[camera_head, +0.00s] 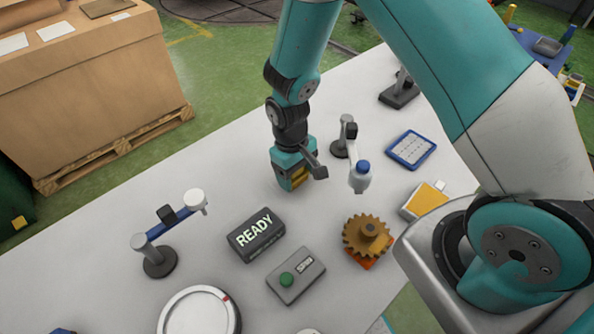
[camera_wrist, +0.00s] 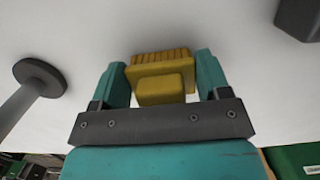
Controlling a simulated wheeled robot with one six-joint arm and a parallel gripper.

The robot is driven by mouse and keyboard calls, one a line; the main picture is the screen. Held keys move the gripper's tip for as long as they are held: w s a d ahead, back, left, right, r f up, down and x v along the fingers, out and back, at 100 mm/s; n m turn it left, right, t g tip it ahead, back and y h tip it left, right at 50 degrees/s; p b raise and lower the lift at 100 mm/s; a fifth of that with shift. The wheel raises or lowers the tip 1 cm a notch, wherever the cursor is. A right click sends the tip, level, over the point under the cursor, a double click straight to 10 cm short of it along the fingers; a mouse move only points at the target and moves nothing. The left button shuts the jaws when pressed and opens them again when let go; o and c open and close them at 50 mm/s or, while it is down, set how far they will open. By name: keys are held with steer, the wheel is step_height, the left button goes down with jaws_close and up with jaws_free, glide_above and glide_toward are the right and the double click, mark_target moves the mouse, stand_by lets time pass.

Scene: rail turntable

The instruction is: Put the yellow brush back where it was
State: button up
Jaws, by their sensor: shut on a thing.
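My gripper (camera_head: 294,183) points down at the white table, near its middle. It is shut on the yellow brush (camera_head: 297,178), which is mostly hidden by the fingers in the head view. In the wrist view the brush (camera_wrist: 161,79) sits between the two teal fingers of my gripper (camera_wrist: 164,78), with its ridged edge facing away. The brush is at or close to the table top; I cannot tell whether it touches. No marked place for the brush can be made out.
A black READY display (camera_head: 256,234) and a grey box with a green button (camera_head: 296,275) stand in front. A brown gear (camera_head: 366,236), a white-and-blue bottle (camera_head: 360,177) and a blue-framed panel (camera_head: 411,150) are to the right. A jointed stand (camera_head: 160,258) is left. The table left of my gripper is clear.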

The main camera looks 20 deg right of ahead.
steer(key=shift+f, duration=0.15)
steer(key=o, duration=0.8)
steer(key=r, duration=0.4)
steer(key=w+r+b, duration=0.1)
steer(key=r, duration=0.3)
steer(key=r+b, duration=0.1)
steer(key=r, duration=0.3)
steer(key=shift+w+a, duration=0.3)
steer(key=shift+w, duration=0.05)
steer(key=s+a+r+n+y, duration=0.1)
steer(key=s+r, duration=0.4)
steer(key=s, duration=0.1)
steer(key=s+a+r+n+t+y, duration=0.1)
steer(key=s+r+y, duration=0.1)
steer(key=s+r, duration=0.3)
steer(key=s+a+r+n+y, duration=0.1)
steer(key=s+a+r, duration=0.1)
steer(key=s+r, duration=0.3)
steer(key=shift+s+a+r+t+y, duration=0.1)
steer(key=shift+s+r+t+y, duration=0.1)
steer(key=shift+s, duration=0.7)
steer(key=shift+s+r+t+y, duration=0.1)
steer(key=shift+s+t+y, duration=0.1)
steer(key=shift+s, duration=0.7)
